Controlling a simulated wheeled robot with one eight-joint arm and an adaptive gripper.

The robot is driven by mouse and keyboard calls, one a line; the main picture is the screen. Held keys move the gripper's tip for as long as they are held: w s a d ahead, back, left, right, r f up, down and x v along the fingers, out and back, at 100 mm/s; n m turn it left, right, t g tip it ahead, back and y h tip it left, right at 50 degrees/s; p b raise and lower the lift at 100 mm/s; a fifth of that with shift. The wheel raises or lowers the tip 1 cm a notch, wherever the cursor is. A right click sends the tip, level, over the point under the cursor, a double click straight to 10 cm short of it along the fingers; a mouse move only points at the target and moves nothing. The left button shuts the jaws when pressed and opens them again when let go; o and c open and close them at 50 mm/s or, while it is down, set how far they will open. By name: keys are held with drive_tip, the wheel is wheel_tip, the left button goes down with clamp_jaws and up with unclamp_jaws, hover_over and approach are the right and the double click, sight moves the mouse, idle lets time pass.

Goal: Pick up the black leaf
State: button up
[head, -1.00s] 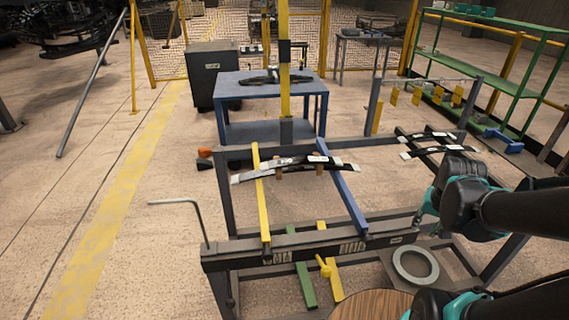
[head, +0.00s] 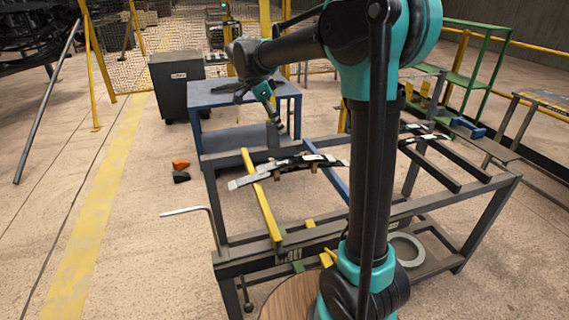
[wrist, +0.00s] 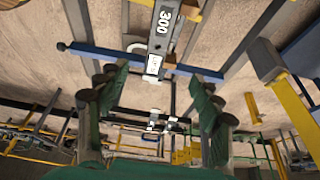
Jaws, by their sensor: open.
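A black leaf (head: 298,162) with white labels lies across the yellow and blue bars of the near rack in the head view. A pale-ended strip (head: 243,181) lies close against it at the left. In the wrist view a dark leaf (wrist: 165,22) marked 300 runs down from the top edge over a blue bar, its end between the fingers in the picture. My gripper (head: 279,125) is above and behind the leaf in the head view, apart from it. The wrist view shows its green fingers (wrist: 160,82) spread and empty.
The dark rack frame (head: 248,262) surrounds the leaves. A bent grey rod (head: 186,211) sticks out at its left. More leaves (head: 424,132) lie on bars at the right. A blue table (head: 215,97) stands behind.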

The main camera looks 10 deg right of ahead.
approach(297, 159)
drive_tip(key=x, duration=0.3)
drive_tip(key=shift+s+a+f, duration=0.1)
drive_tip(key=shift+a, duration=0.2)
drive_tip(key=shift+d+x, duration=0.15)
drive_tip(key=shift+x, duration=1.25)
drive_tip(key=shift+d+x, duration=0.15)
drive_tip(key=shift+x, duration=1.25)
drive_tip(key=c, duration=1.4)
